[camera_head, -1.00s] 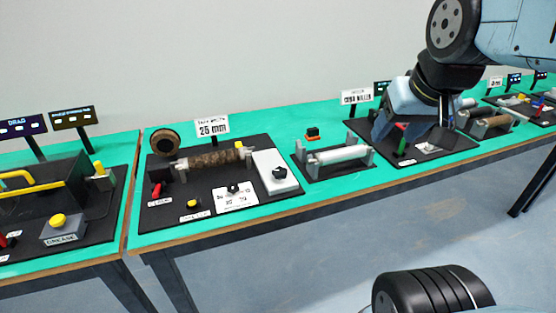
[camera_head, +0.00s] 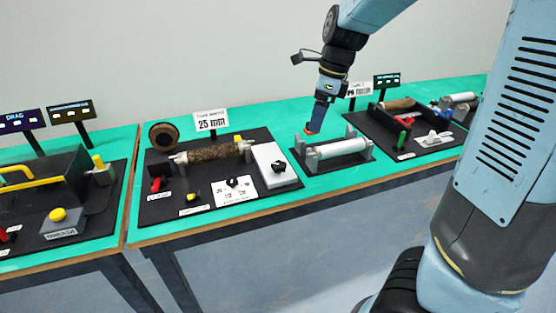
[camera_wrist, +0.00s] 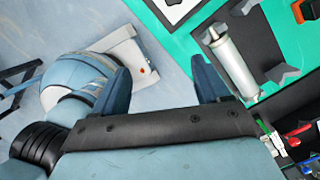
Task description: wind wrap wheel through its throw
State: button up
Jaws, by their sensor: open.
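The station signed 25 mm holds a brown-wrapped roller (camera_head: 215,152) on a black board. A round brown wheel or tape roll (camera_head: 163,137) stands at its back left, a red handle (camera_head: 155,184) at its left front. No part is legibly labelled wrap wheel, so I cannot tell which one it is. My gripper (camera_head: 318,122) is over the bench to the right of this station, near the pale roller (camera_head: 342,147). In the wrist view my gripper (camera_wrist: 165,85) has its two blue fingers wide apart with nothing between them. The pale roller (camera_wrist: 232,65) lies beside the right finger.
A small orange block (camera_head: 309,130) is by my fingertips. A white box with a black knob (camera_head: 279,166) stands right of the wrapped roller. Another board with a green handle (camera_head: 402,138) is further right. Signs (camera_head: 211,122) rise behind the stations.

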aim_at(279, 163)
jog(key=w+a+f+m+h, duration=0.2)
jog(key=w+a+f+m, duration=0.35)
jog(key=a+m, duration=0.4)
jog(key=shift+m, duration=0.45)
jog(key=f, duration=0.8)
jog(key=w+f, duration=0.1)
jog(key=f, duration=0.4)
jog(key=c, duration=1)
jog(key=shift+c, duration=0.2)
